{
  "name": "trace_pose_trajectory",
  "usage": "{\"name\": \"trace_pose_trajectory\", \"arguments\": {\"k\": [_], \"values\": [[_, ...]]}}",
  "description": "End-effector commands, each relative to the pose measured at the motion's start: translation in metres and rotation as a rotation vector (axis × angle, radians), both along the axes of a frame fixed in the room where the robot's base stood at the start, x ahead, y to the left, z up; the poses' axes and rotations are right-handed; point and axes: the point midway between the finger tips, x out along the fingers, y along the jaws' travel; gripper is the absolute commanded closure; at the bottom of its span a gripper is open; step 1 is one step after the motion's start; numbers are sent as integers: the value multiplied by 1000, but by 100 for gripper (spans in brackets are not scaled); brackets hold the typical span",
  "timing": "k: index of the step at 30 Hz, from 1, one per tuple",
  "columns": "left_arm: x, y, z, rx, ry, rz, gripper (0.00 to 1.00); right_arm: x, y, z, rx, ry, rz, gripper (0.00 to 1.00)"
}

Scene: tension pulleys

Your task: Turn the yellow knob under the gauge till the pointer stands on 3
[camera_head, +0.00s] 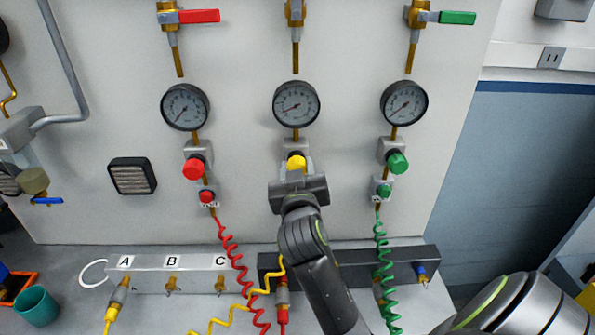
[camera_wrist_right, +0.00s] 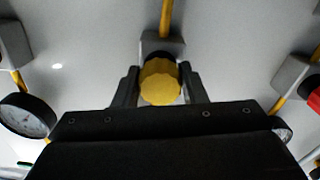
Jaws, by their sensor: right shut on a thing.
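The yellow knob (camera_head: 296,161) sits on a grey regulator block below the middle gauge (camera_head: 296,104). My right gripper (camera_head: 298,178) is at the knob. In the right wrist view the knob (camera_wrist_right: 160,82) sits between the two fingers, one on each side, and the gripper is shut on it. The middle gauge is round with a black rim and white face. Its pointer leans to the left and slightly down; the numbers are too small to read. My left gripper is not in view.
A red knob (camera_head: 194,167) and a green knob (camera_head: 397,163) stand on either side under their own gauges. A coiled red hose (camera_head: 232,262) and a coiled green hose (camera_head: 384,262) hang below. A rail (camera_head: 150,275) marked A, B, C runs along the bottom left.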

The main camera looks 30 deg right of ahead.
Motion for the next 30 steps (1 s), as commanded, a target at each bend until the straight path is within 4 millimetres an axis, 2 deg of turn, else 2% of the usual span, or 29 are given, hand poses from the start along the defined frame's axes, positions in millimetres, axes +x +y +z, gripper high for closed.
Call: {"name": "trace_pose_trajectory", "arguments": {"k": [15,30], "values": [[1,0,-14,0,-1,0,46,0,1,-1,364,-224,1,85],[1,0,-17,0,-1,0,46,1,1,0,492,-302,0,85]]}}
